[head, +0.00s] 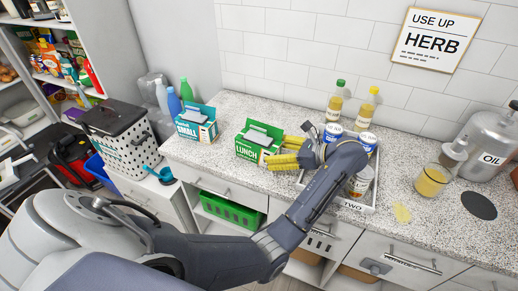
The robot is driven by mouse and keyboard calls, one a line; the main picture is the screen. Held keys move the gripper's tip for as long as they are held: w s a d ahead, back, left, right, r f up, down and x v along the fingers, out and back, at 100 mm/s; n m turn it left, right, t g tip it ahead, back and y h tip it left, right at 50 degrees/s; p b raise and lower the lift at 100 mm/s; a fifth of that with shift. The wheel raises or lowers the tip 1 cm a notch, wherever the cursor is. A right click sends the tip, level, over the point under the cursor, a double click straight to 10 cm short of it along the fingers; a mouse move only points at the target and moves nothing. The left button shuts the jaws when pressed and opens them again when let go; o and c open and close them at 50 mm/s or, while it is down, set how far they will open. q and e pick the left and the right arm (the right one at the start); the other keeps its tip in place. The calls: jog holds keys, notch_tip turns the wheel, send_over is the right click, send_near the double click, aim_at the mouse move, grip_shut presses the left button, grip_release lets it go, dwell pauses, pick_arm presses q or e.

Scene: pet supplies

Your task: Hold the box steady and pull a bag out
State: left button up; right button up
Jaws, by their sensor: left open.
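A green and white box marked LUNCH (247,153) stands on the speckled counter, with a pale grey bag (262,135) showing at its open top. My left gripper (281,151) has yellow fingers and reaches leftward to the right side of the LUNCH box. It is open; whether the fingers touch the box is unclear. My right gripper is out of view.
Cans (365,141) and a white tray (357,206) stand right of the LUNCH box, partly behind my arm. Two bottles (335,104) stand behind. A jar of yellow liquid (431,181) and an OIL container (487,139) are at right. Counter between the boxes is clear.

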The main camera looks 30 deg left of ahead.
pick_arm(q)
jog(key=shift+x, duration=2.2)
jog(key=c, duration=1.3)
